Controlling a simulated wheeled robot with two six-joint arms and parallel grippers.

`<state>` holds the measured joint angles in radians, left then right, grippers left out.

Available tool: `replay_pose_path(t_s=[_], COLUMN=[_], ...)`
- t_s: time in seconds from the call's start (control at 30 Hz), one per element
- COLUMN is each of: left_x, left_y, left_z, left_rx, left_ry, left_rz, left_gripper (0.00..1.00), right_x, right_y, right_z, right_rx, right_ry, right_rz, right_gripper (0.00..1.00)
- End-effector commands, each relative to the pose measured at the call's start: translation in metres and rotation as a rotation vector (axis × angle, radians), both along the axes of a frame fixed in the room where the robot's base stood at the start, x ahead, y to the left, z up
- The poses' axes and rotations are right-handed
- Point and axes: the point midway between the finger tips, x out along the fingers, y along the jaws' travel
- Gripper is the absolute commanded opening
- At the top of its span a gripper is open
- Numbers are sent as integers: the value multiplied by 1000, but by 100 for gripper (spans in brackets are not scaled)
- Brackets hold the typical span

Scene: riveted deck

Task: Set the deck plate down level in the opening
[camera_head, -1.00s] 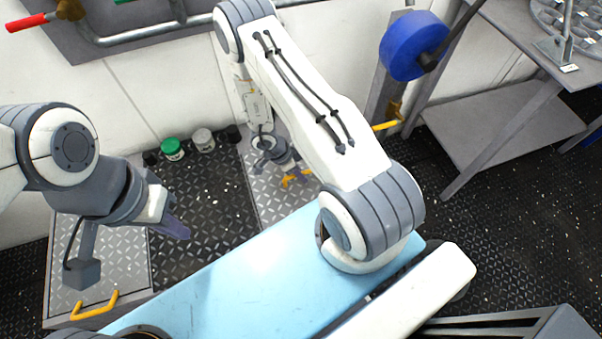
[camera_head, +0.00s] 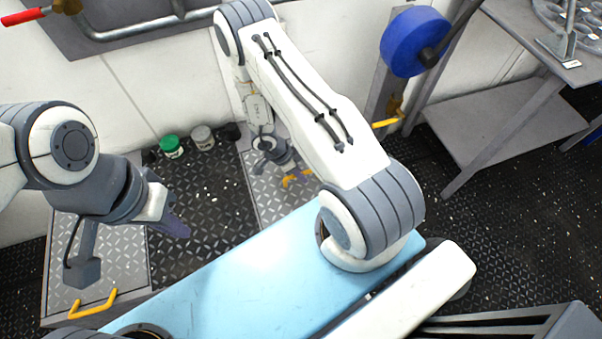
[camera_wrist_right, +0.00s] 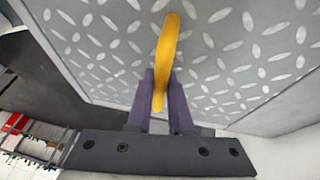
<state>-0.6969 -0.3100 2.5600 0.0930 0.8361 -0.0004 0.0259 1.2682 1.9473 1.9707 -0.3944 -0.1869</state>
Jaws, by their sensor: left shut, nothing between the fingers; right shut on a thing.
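The deck plate (camera_head: 266,189) is grey diamond-pattern metal with a yellow handle (camera_head: 297,178), partly hidden behind my right arm in the head view. My right gripper (camera_wrist_right: 160,97) is shut on the yellow handle; the plate (camera_wrist_right: 220,55) fills most of the right wrist view. Its left edge borders a dark area in that view. I cannot tell whether the plate is level or how it sits relative to the opening. My left gripper (camera_head: 176,229) is shut and empty, above the dark floor beside a second diamond-pattern panel (camera_head: 115,245) with its own yellow handle (camera_head: 93,305).
A green-lidded can (camera_head: 171,147) and a grey can (camera_head: 203,138) stand by the wall. A blue wheel (camera_head: 413,43) and a grey table (camera_head: 545,50) are at right. Dark studded floor (camera_head: 205,245) lies between the panels. My light-blue base fills the front.

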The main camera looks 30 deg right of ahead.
Motion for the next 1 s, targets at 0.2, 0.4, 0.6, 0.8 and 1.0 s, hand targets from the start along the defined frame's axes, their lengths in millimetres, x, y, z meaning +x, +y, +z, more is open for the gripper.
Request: replay_pose_path(t_s=[0.2, 0.4, 0.6, 0.8, 1.0], left_x=[0, 0, 0, 0, 0], left_y=[0, 0, 0, 0, 0], left_z=[0, 0, 8, 25, 36], left_rx=[0, 0, 0, 0, 0], left_ry=[0, 0, 0, 0, 0], left_rz=[0, 0, 0, 0, 0], left_gripper=[0, 0, 0, 0, 0], right_x=[0, 0, 4, 13, 21], right_y=[0, 0, 5, 19, 31], right_z=[0, -1, 16, 54, 84], right_rx=[-1, 1, 0, 0, -1], right_ry=[0, 1, -2, -2, -2], right_rz=[0, 0, 2, 2, 2], right_gripper=[54, 54, 54, 54, 54])
